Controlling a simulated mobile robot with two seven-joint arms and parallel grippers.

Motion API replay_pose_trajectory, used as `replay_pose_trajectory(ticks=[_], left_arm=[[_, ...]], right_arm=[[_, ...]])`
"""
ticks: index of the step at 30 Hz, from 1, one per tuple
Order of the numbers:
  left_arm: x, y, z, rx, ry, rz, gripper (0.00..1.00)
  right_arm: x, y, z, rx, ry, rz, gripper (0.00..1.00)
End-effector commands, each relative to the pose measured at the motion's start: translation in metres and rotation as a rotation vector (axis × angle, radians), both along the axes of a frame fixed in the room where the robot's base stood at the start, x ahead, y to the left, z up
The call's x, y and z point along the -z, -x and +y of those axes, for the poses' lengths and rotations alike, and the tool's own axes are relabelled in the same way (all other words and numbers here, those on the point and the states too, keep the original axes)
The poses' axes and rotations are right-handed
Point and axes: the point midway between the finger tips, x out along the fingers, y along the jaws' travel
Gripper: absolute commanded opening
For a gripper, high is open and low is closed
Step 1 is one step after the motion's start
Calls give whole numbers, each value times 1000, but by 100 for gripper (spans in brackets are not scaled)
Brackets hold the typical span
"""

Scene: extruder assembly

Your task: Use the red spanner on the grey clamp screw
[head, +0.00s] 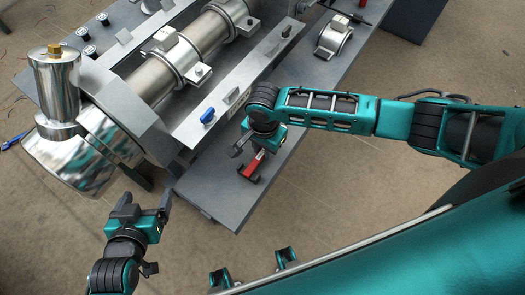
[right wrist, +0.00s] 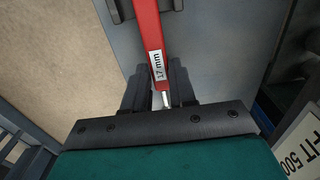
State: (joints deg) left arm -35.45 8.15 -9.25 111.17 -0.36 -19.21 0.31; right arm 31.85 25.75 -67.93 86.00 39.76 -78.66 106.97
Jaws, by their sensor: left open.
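The red spanner (head: 249,170) is by the grey bench plate's near part in the head view. In the right wrist view the red spanner (right wrist: 150,30) carries a "17 mm" label and runs between the fingers. My right gripper (right wrist: 159,85) has its fingers close together on the spanner's shaft; its fingers are partly hidden in the head view. My left gripper (head: 146,203) is open and empty, left of the bench. Grey clamps (head: 197,73) with small bolts sit along the steel barrel; I cannot tell which is the grey clamp screw.
A blue-capped fitting (head: 208,116) sits on the machine's side rail. A large polished cylinder head (head: 85,150) stands at the left. A loose grey clamp ring (head: 334,38) lies on the grey bench plate (head: 208,190). Open floor (head: 320,215) lies in front of the bench.

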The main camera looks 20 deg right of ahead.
Motion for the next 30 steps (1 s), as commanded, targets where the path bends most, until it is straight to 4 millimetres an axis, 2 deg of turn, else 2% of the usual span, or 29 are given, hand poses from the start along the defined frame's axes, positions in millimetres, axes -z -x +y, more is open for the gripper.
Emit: replay_pose_trajectory(ticks=[1,8,22,26,30], left_arm=[[0,1,0,0,0,2,87],[2,4,0,0,0,8,87],[0,4,0,1,0,10,87],[-4,4,0,2,0,10,87],[-12,4,-1,2,0,10,87]], right_arm=[[0,0,0,0,0,0,20],[0,0,0,0,0,0,0],[-5,0,0,0,0,0,0],[-18,0,1,0,-2,-1,0],[-46,-1,0,0,-3,-3,0]])
